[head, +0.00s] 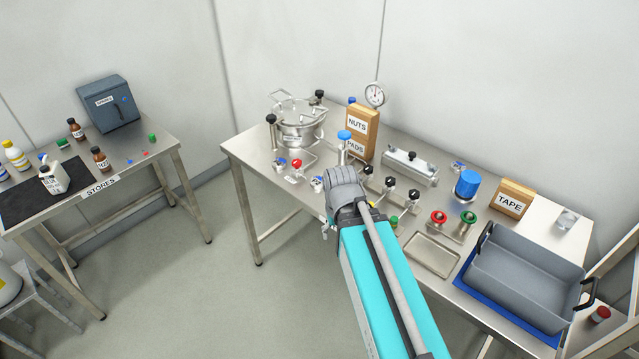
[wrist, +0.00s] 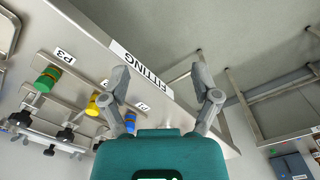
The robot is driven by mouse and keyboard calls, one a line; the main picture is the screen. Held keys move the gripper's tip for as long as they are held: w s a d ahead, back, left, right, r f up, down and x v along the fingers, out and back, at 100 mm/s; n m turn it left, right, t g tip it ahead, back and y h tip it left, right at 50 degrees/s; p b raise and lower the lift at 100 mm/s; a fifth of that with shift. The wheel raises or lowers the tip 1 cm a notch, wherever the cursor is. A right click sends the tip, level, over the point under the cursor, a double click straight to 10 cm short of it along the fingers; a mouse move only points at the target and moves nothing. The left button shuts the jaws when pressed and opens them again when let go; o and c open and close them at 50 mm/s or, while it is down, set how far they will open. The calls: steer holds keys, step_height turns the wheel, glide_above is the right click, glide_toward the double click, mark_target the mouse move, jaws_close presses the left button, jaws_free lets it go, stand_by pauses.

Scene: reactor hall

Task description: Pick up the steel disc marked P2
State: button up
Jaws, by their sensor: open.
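I cannot make out a steel disc marked P2 in either view. In the wrist view, a small label marked P3 (wrist: 64,56) lies on the steel bench by a green-capped valve part (wrist: 47,80). A yellow one (wrist: 98,103) and a blue one (wrist: 130,120) follow along the row, with small labels partly hidden by my finger. My gripper (wrist: 167,84) is open and empty, its fingers spread across the bench's front edge near the FITTING label (wrist: 141,70). In the head view my arm hides the gripper and part of this bench edge.
The stores table (head: 150,135) stands left. Floor between the tables is clear.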

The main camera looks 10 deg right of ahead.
steer(key=shift+o, duration=0.4)
steer(key=shift+w+f, duration=0.3)
steer(key=shift+w, duration=0.05)
steer(key=w+a+m+t+h+b, duration=0.1)
steer(key=w+a+m+h+b, duration=0.3)
steer(key=w, duration=0.3)
steer(key=w+a+f+m+t+h+b, duration=0.1)
steer(key=w+a+m+h+b, duration=0.3)
steer(key=w, duration=0.4)
steer(key=w+a+f+m+t+h+b, duration=0.1)
steer(key=w+a+m+t+h+b, duration=0.2)
steer(key=w, duration=0.5)
steer(key=a+m+h+b, duration=0.1)
steer(key=m+b, duration=0.1)
steer(key=b, duration=0.1)
steer(key=shift+w+a, duration=0.15)
steer(key=shift+a, duration=0.05)
steer(key=shift+f, duration=0.1)
steer(key=b, duration=0.3)
glide_toward(316, 182)
steer(key=x, duration=0.3)
steer(key=shift+f, duration=0.25)
steer(key=shift+w+d+f, duration=0.15)
steer(key=shift+d, duration=0.5)
